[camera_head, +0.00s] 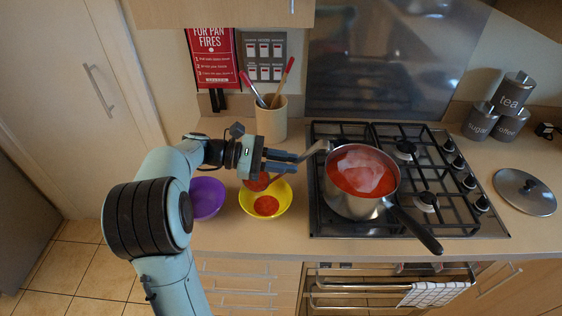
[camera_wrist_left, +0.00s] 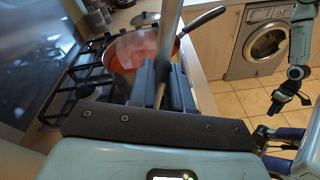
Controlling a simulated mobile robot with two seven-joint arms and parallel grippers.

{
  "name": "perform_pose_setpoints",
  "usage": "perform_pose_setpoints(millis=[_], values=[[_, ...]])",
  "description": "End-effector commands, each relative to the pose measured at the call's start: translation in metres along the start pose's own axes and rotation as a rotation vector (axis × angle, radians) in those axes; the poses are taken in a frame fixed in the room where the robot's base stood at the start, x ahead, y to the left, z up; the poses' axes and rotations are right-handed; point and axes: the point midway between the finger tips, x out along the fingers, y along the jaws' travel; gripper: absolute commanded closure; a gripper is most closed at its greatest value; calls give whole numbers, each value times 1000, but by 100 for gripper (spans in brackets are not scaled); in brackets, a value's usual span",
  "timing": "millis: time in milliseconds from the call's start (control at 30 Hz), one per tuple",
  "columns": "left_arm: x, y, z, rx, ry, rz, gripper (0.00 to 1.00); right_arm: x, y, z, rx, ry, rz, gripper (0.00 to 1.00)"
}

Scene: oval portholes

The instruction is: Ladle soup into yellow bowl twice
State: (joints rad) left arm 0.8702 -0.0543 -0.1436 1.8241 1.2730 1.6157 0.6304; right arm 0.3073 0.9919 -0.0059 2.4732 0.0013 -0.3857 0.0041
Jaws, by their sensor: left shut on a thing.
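My left gripper (camera_head: 288,162) is shut on the ladle handle (camera_head: 318,147); the handle also runs up between the fingers in the left wrist view (camera_wrist_left: 168,45). The ladle's scoop (camera_head: 257,182) shows red soup and is over the back left part of the yellow bowl (camera_head: 283,203). Red soup (camera_head: 266,206) lies in the yellow bowl. The steel pot (camera_head: 350,206) on the hob holds red soup (camera_head: 343,177) with a pale glare on it. In the left wrist view, a dark gripper (camera_wrist_left: 284,98), seemingly my right one, hangs at the right; its jaws are too small to judge.
A purple bowl (camera_head: 206,198) stands left of the yellow bowl. A utensil pot (camera_head: 271,122) is behind my left gripper. The pot's black handle (camera_head: 417,232) points toward the counter's front edge. Canisters (camera_head: 508,108) and a lid (camera_head: 524,193) are at the right.

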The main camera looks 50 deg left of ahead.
Motion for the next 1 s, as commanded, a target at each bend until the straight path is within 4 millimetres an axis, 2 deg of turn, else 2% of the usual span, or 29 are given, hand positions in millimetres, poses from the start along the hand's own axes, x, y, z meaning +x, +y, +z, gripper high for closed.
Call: perform_pose_setpoints(millis=[1000], values=[[42, -42, -26, 270, 310, -66, 100, 73, 30, 12, 10, -27, 10, 57]])
